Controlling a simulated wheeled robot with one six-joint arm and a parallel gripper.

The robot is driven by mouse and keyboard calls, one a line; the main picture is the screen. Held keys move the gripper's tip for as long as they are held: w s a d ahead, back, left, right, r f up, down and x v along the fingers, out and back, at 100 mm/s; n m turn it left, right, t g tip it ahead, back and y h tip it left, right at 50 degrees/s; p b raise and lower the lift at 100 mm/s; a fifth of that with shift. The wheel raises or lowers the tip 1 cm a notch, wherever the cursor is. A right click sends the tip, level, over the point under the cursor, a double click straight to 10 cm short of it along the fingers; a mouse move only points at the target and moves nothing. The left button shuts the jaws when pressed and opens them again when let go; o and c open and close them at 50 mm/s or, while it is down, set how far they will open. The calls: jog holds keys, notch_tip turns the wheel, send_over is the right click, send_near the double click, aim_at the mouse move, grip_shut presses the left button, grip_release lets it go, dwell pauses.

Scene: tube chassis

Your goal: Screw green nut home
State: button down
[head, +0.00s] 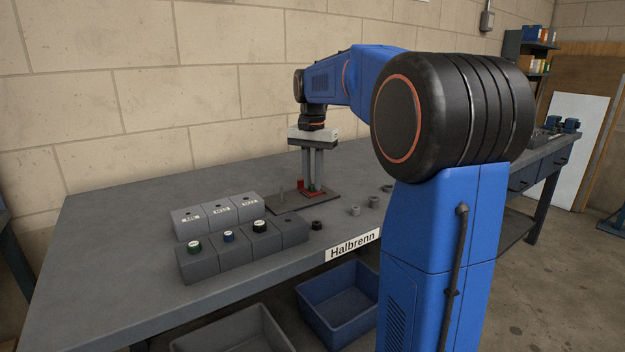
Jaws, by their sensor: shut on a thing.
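My gripper (313,179) points straight down over the bench, its two long grey fingers close together. It is shut on the green nut (316,187), which shows as a small green patch at the fingertips. The nut sits low, at a red part (315,194) on a dark base plate (285,207). The fingers hide most of the nut and any stud under it, so I cannot tell how far down it sits. A thin upright pin (281,194) stands on the plate's left side.
Grey labelled blocks (217,213) and dark blocks with coloured caps (228,249) stand left of the plate. A black nut (317,225) and several grey nuts (355,211) lie to the front and right. A blue bin (340,300) is below the bench edge. The bench's left is clear.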

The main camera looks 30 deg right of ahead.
jog(key=m, duration=0.3)
dwell(0.4)
jog(key=shift+f+m, duration=0.1)
jog(key=shift+m, duration=0.7)
jog(key=m, duration=0.3)
jog(key=shift+m, duration=0.4)
jog(key=shift+m, duration=0.3)
jog(key=m, duration=0.4)
jog(key=shift+m, duration=0.3)
jog(key=m, duration=0.5)
